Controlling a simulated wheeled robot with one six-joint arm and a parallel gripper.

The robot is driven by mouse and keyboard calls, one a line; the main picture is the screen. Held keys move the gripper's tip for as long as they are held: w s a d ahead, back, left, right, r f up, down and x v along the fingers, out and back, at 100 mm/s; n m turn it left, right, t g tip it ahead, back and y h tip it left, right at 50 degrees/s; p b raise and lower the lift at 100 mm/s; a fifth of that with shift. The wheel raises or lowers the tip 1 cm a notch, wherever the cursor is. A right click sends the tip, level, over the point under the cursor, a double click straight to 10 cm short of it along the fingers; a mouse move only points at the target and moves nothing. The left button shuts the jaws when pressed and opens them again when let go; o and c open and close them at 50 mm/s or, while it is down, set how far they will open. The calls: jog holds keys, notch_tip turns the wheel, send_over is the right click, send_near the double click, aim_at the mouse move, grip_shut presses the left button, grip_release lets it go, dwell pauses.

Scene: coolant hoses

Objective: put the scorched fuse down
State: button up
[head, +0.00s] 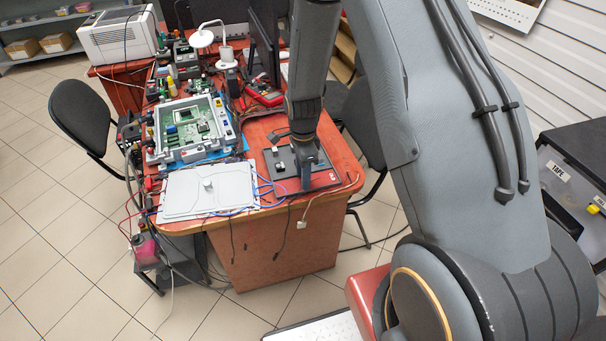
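My gripper (305,168) points down at the dark flat board (326,181) on the front right of the red desk. Its fingertips are small and dark here, and I cannot tell whether they are open or shut. I cannot make out the scorched fuse; it may be hidden by my gripper or too small to see. Small dark and pale pieces (280,167) sit on the board just left of my gripper. I cannot tell whether my gripper touches the board.
A grey cover plate (190,198) lies left of the board, with blue hoses (266,188) between them. Behind it stands an opened unit with a green circuit board (185,133). A white lamp (202,38) and monitor stand further back. Cables hang over the desk's front edge.

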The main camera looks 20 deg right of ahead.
notch_tip(320, 180, up, 11)
jog(key=b, duration=0.3)
jog(key=s+r+n, duration=0.3)
jog(key=s+n, duration=0.5)
jog(key=n, duration=0.1)
jog(key=s+r+n+t, duration=0.1)
jog(key=s+r+n, duration=0.3)
jog(key=s+n, duration=0.5)
jog(key=shift+s+d+r, duration=0.15)
jog(key=shift+s+r, duration=0.05)
jog(key=shift+r, duration=0.1)
